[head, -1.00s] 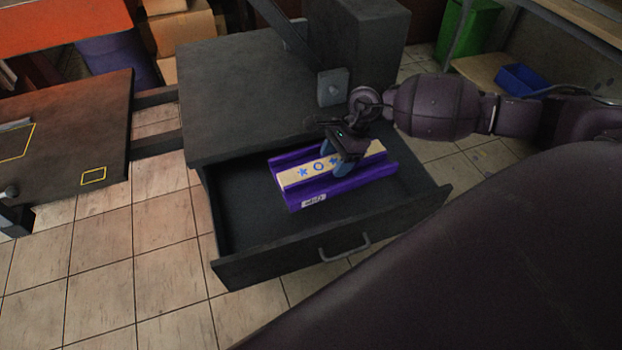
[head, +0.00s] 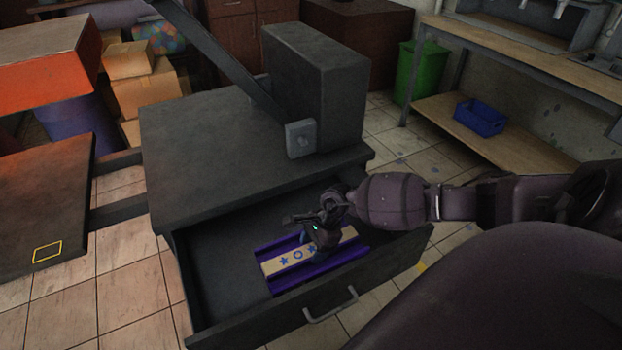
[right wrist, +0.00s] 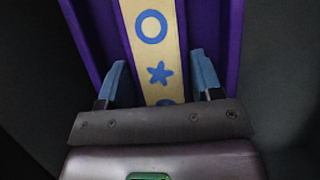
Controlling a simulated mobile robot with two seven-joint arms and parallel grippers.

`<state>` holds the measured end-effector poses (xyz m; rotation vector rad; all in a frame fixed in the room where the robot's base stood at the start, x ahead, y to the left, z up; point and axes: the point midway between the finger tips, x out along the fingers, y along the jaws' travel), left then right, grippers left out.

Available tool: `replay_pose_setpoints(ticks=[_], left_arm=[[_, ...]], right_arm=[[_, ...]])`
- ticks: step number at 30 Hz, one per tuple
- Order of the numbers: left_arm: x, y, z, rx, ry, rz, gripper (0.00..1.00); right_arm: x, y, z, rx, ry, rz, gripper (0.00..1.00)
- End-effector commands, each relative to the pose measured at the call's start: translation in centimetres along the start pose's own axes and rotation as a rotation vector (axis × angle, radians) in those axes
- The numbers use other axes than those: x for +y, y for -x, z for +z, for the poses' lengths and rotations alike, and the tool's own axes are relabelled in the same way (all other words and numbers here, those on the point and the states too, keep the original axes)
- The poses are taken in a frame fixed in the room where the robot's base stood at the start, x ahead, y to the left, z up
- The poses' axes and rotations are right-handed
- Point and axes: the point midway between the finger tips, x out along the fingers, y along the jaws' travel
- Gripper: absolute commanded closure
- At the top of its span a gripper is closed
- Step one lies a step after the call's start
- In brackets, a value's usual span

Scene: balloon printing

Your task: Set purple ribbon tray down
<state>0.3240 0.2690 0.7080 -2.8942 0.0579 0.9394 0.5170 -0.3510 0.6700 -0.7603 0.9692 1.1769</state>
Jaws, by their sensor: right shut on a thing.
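The purple ribbon tray (head: 312,272) is a long channel with a cream strip marked with blue stars and circles. It sits low inside the open dark drawer (head: 212,285), partly behind the drawer's front wall. I cannot tell whether it touches the drawer floor. My right gripper (head: 318,243) comes down from above and is shut on the tray. In the right wrist view its blue fingertips (right wrist: 160,85) lie on either side of the cream strip, between the purple walls (right wrist: 232,40). My left gripper is not in view.
The dark cabinet top (head: 215,150) with a block-shaped housing (head: 320,95) stands behind the drawer. A board with a yellow outline (head: 47,251) is at left. Free drawer floor shows left of the tray. A green bin (head: 420,72) and blue crate (head: 479,118) are farther back.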

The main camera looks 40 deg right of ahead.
Motion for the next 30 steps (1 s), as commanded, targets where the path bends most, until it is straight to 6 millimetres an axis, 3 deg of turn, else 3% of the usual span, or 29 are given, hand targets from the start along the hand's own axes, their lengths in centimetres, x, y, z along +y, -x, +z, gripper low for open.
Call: replay_pose_setpoints(ticks=[5,13,26,27,30], left_arm=[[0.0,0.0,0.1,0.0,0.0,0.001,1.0],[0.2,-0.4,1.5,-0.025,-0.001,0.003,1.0],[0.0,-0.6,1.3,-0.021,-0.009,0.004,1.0],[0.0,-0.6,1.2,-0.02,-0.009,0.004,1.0],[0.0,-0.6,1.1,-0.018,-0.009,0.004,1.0]], right_arm=[[-0.1,-0.7,-0.3,-0.001,0.001,-0.002,0.74],[0.0,-4.0,-1.8,-0.001,-0.003,0.001,0.74],[-0.1,-4.5,-2.0,0.0,0.001,-0.001,0.74],[0.0,-4.4,-2.0,0.0,0.001,-0.001,0.36],[-0.1,-4.4,-1.9,0.0,0.001,-0.001,0.21]])
